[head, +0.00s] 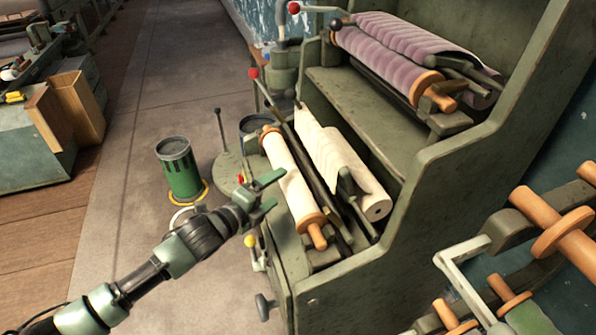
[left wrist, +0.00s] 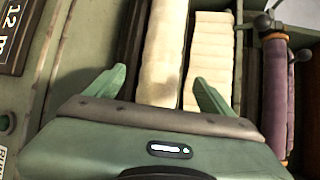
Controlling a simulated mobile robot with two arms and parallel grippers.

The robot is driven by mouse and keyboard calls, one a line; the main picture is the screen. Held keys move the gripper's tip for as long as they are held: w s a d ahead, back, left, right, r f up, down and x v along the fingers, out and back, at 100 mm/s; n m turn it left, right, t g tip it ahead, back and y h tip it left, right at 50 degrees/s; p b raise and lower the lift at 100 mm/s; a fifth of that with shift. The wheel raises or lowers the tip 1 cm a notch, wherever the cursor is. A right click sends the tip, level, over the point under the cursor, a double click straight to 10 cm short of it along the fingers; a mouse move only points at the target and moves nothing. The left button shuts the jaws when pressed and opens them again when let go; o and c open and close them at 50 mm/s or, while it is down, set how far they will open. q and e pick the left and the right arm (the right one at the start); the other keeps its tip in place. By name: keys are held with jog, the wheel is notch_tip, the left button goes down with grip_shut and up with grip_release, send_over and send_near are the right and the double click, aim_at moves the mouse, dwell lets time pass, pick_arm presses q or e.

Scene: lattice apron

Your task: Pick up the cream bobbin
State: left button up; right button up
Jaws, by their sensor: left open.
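The cream bobbin (head: 289,177) is a long cream roll with orange wooden ends. It lies in the lower front bay of the green machine in the head view. My left gripper (head: 275,190) is open and empty, just left of the bobbin's middle. In the left wrist view the cream roll (left wrist: 163,50) runs up the picture between the two open fingers (left wrist: 160,85). I cannot tell how far it is from the fingers, and no contact shows. My right gripper is in neither view.
A wider cream cloth roll (head: 345,165) lies right beside the bobbin, behind dark rods. A purple roll (head: 400,50) sits on the shelf above. A yellow-knobbed lever (head: 250,242) stands near my left wrist. A green bin (head: 180,168) is on the open floor at left.

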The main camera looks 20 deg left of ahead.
aim_at(282, 186)
pick_arm(q)
jog(key=shift+w+d, duration=0.1)
jog(key=shift+w, duration=0.75)
jog(key=shift+w+d+p, duration=0.15)
jog(key=shift+w+p, duration=0.1)
jog(key=shift+p, duration=0.1)
jog(key=x, duration=0.3)
jog(key=shift+w+d+f+p, duration=0.2)
jog(key=shift+d+p, duration=0.2)
jog(key=shift+d, duration=0.1)
jog(key=shift+w+d+f, duration=0.1)
jog(key=shift+w+f, duration=0.1)
jog(key=shift+w, duration=0.25)
jog(key=shift+s, duration=0.1)
grip_shut()
jog(key=shift+r, duration=0.15)
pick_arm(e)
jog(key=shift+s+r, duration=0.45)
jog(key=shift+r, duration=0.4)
